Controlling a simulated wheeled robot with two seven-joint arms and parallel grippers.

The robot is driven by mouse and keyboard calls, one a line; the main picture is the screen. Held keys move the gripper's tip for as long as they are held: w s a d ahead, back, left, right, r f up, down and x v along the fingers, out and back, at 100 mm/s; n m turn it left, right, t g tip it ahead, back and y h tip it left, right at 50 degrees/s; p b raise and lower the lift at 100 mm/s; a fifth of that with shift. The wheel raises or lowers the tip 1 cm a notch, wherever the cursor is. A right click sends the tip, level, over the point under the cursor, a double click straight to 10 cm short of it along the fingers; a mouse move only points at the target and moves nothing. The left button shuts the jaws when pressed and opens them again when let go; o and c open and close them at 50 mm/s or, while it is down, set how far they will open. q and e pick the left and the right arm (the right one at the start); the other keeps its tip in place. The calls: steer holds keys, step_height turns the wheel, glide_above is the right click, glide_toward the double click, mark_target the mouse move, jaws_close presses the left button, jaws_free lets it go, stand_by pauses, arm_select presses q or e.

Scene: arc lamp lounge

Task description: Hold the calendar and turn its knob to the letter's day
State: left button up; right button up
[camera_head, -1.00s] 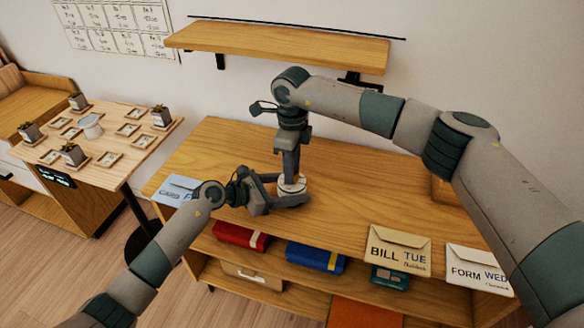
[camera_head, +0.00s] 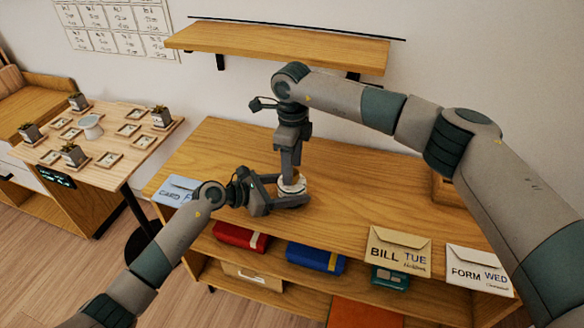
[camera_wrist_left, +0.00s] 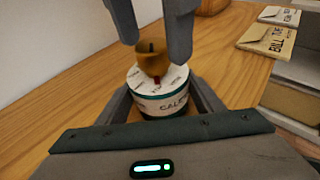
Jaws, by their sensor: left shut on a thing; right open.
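The calendar (camera_head: 291,186) is a small white drum with a dark green band, upright on the wooden shelf top. In the left wrist view, the calendar (camera_wrist_left: 158,104) has printing around its side and top rim, a brown knob (camera_wrist_left: 152,58) on top and a small red mark near the knob's foot. My left gripper (camera_head: 296,191) is shut on the calendar's body, one finger on each side. My right gripper (camera_head: 289,170) points down from above. Its open fingers show in the left wrist view (camera_wrist_left: 152,32), on either side of the knob's upper part and apart from it.
A BILL TUE envelope (camera_head: 398,250) and a FORM WED envelope (camera_head: 479,269) lie at the front right. A blue CARD envelope (camera_head: 176,190) lies at the left, its day partly hidden. Red (camera_head: 240,237) and blue (camera_head: 314,257) boxes sit below. A wall shelf (camera_head: 280,45) hangs behind.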

step_height(320, 180, up, 11)
stand_by(0.4)
stand_by(0.4)
arm_select(q)
steer(key=o, duration=1.5)
steer(key=shift+c, duration=0.2)
steer(key=shift+a, duration=0.1)
steer(key=v, duration=1.2)
arm_select(e)
steer(key=shift+a+f, duration=0.1)
